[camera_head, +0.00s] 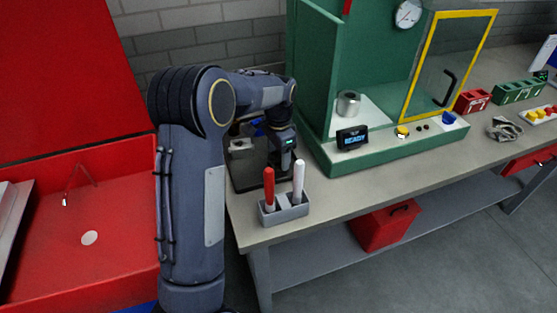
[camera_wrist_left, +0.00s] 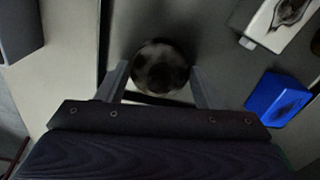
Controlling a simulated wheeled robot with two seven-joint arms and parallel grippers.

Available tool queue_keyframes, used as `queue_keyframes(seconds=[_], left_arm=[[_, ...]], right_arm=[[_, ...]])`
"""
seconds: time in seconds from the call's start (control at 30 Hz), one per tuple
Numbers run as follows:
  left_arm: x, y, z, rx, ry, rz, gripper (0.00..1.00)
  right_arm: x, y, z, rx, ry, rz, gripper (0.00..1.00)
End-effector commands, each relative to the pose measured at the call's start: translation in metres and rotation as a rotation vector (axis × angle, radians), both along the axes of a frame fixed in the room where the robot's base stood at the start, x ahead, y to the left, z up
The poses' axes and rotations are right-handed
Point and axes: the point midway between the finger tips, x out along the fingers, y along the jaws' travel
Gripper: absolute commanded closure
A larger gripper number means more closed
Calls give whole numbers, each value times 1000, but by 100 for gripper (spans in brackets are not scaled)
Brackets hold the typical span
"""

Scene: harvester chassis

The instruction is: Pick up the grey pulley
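My left gripper (camera_head: 283,165) points down over a dark mat on the workbench, behind the red and white markers. In the left wrist view its two fingers (camera_wrist_left: 160,88) are apart, one on each side of a round, dark grey piece, which looks like the grey pulley (camera_wrist_left: 161,66). The piece is in shadow, and I cannot tell whether the fingers touch it. In the head view my gripper and arm hide it. My right gripper is in neither view.
A grey holder (camera_head: 284,211) with a red and a white marker stands near the bench's front edge. A blue part (camera_wrist_left: 279,99) and a pale block (camera_wrist_left: 283,22) lie right of the fingers. A green cabinet (camera_head: 322,149) with a metal cylinder (camera_head: 348,104) stands to the right.

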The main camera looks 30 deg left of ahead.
Motion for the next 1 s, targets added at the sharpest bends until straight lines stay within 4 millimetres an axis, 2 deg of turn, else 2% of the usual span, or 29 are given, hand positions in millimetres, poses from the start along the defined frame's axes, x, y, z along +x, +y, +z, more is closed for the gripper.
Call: queue_keyframes(seconds=[0.03,0.2,0.3,0.5,0.63,1.0], left_arm=[[0,0,0,0,0,0,46],[0,0,0,-1,-1,0,69],[1,0,1,0,-2,0,79],[1,0,2,0,-4,0,79],[1,0,13,0,-6,0,79],[1,0,82,1,-6,-1,79]], right_arm=[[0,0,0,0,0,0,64],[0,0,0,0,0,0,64],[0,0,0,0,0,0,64],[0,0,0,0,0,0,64],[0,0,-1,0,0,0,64],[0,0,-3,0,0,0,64]])
